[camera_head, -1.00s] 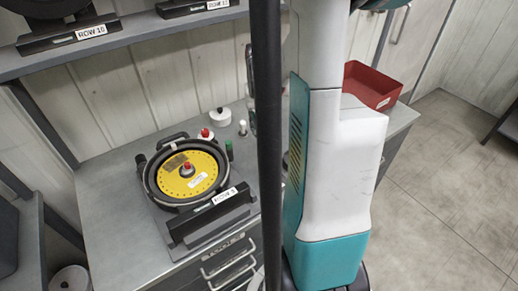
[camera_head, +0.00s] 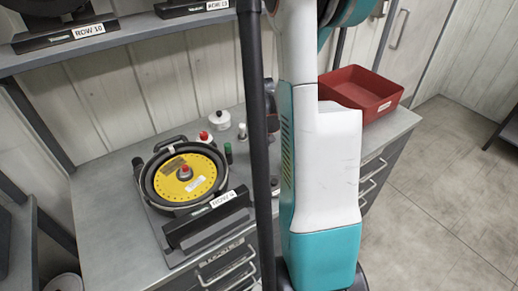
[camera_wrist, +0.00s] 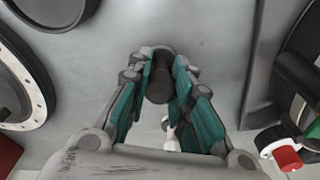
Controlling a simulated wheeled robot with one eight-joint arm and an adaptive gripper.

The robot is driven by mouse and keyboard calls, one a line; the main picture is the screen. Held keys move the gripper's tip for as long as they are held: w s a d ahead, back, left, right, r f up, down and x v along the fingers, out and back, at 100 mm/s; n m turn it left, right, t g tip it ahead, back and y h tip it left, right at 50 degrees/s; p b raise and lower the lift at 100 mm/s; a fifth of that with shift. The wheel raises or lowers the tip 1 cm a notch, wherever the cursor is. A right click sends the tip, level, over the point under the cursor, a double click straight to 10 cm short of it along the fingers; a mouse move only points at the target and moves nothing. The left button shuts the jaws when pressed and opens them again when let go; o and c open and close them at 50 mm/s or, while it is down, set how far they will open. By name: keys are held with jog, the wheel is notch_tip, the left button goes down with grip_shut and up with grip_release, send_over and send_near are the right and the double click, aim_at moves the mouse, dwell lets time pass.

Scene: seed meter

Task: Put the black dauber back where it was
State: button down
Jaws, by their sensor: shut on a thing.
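In the wrist view my gripper (camera_wrist: 160,85) has its two teal-padded fingers closed on the black dauber (camera_wrist: 159,78), a dark cylinder seen nearly end-on. Its lower end is hidden, so I cannot tell whether it touches the surface. In the head view my gripper and the held dauber are mostly hidden behind my pole and arm.
The bench (camera_head: 110,205) carries a red-knobbed white pot (camera_head: 205,137), a white lidded pot (camera_head: 220,120) and a ROW 9 holder (camera_head: 208,218). A dark upright piece stands left of the meter. A red bin (camera_head: 362,95) sits at right. A shelf (camera_head: 140,38) overhangs the back.

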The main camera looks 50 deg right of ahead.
aim_at(259, 159)
jog(key=shift+f, duration=0.1)
jog(key=c, duration=1.4)
grip_release()
jog(key=shift+c, duration=0.2)
notch_tip(259, 159, up, 12)
jog(key=s+p, duration=0.1)
jog(key=p, duration=0.2)
jog(key=shift+a, duration=0.45)
